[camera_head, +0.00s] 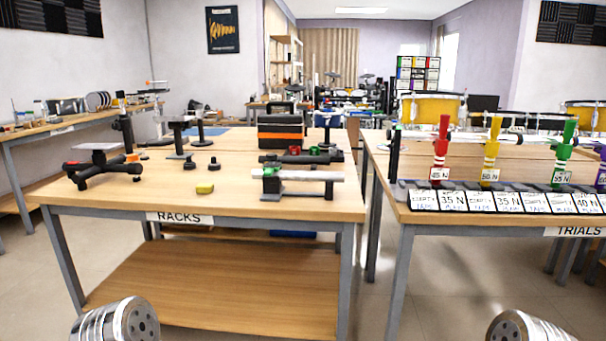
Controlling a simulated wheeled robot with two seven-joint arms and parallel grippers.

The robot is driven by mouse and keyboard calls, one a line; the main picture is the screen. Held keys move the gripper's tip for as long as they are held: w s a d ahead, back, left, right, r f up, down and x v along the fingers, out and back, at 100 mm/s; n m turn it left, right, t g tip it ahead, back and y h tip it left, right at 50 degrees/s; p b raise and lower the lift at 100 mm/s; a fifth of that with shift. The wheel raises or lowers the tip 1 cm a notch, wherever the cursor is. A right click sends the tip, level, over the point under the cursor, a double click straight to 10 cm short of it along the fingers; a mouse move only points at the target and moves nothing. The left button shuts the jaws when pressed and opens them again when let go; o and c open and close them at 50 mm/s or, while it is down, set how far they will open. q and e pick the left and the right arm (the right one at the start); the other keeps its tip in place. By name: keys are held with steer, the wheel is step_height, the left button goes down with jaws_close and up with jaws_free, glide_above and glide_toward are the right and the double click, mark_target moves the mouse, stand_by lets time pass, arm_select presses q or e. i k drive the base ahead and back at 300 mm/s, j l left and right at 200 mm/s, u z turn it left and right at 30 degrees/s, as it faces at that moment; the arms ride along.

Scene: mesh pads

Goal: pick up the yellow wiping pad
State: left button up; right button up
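A small yellow pad (205,188), which looks like the wiping pad, lies flat on the near part of the wooden table marked RACKS (120,202). Two ribbed metal cylinders of my own arms show at the bottom left and bottom right edges of the picture, well below the tabletop. No gripper fingers show in this view, so neither gripper is visible.
A black tripod stand (99,165) is left of the pad. Small black knobs (214,163) lie behind it, and a grey bar fixture (298,176) stands to its right. A toolbox (280,132) is farther back. The TRIALS table (450,217) with coloured handles stands right, across a gap.

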mark_target(201, 187)
steer(key=j+z, duration=0.1)
steer(key=z, duration=0.45)
steer(key=j+z, duration=0.5)
steer(key=j, duration=0.15)
steer(key=k+j+z, duration=0.1)
steer(key=j+z, duration=0.35)
steer(key=j, duration=0.25)
